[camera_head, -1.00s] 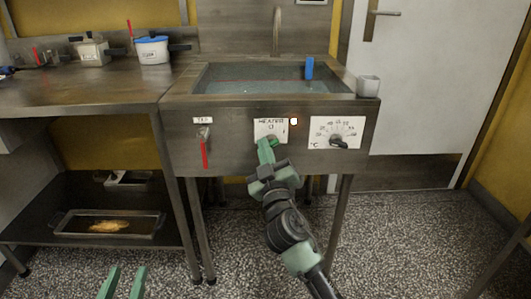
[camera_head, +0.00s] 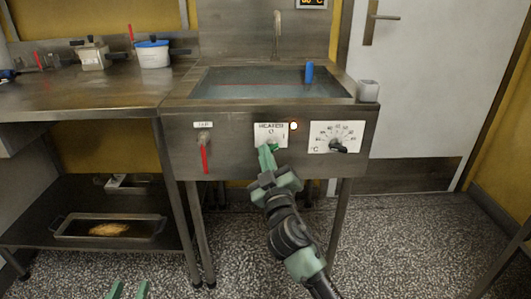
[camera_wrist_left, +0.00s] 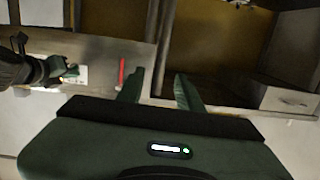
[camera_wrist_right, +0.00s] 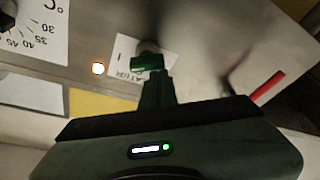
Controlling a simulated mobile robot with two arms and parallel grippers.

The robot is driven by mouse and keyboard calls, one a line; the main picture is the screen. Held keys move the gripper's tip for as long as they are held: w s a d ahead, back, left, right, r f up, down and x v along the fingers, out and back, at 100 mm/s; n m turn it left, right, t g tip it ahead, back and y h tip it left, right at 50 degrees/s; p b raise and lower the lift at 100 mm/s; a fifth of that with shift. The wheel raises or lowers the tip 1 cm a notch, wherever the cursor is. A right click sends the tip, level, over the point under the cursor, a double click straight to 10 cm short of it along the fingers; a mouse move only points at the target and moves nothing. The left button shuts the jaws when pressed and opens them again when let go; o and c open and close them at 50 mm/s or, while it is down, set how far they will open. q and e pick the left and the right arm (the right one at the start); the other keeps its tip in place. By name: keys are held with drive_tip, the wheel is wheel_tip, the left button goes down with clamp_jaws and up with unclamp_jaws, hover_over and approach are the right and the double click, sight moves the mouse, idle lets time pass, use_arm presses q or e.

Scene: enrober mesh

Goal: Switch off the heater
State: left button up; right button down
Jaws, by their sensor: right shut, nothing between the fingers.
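The heater switch sits on a white HEATER label (camera_head: 280,130) on the sink's front panel, with an O mark at the top and an I mark at the right. In the right wrist view its green handle (camera_wrist_right: 148,62) is just beyond my fingertips; I cannot tell whether they touch it or which mark it points to. An orange lamp (camera_head: 294,126) beside the label is lit. My right gripper (camera_head: 267,150) is shut and empty at the switch. My left gripper (camera_head: 129,290) is open and empty, low in front; its spread fingers show in the left wrist view (camera_wrist_left: 158,90).
A temperature dial (camera_head: 337,146) is right of the switch, and a red-handled tap (camera_head: 204,155) is left. The sink (camera_head: 345,99) holds water and a blue object (camera_head: 309,72). A steel table (camera_head: 85,97) with tubs stands left. The floor in front is open.

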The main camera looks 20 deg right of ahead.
use_arm(q)
drive_tip(key=s+a+f+g+y+p, duration=0.2)
drive_tip(key=s+a+f+g+p, duration=0.15)
drive_tip(key=s+f+g, duration=0.55)
drive_tip(key=shift+s+a+f+g+y+p, duration=0.8)
drive_tip(key=shift+s+a+f+g+p, duration=0.95)
drive_tip(key=shift+s, duration=2.3)
drive_tip(key=s+f+g+p, duration=0.1)
drive_tip(key=s+f+p, duration=0.1)
drive_tip(key=f, duration=1)
drive_tip(key=s+f+g+p, duration=0.1)
drive_tip(key=f+p, duration=0.4)
drive_tip(key=f, duration=0.7)
drive_tip(key=shift+s+f, duration=0.35)
drive_tip(key=shift+s, duration=0.5)
use_arm(e)
drive_tip(key=shift+d+f+n+g+y, duration=0.1)
drive_tip(key=shift+f+n+g+y, duration=0.3)
drive_tip(key=shift+n, duration=1.6)
drive_tip(key=shift+d+f+n+g+y, duration=0.15)
drive_tip(key=shift+n+g+y, duration=0.4)
drive_tip(key=shift+n, duration=1.45)
drive_tip(key=shift+f+n+g+y, duration=0.3)
drive_tip(key=shift+n+g+y, duration=0.15)
drive_tip(key=shift+n, duration=1.55)
use_arm(q)
drive_tip(key=shift+a, duration=0.15)
use_arm(e)
drive_tip(key=shift+a, duration=0.1)
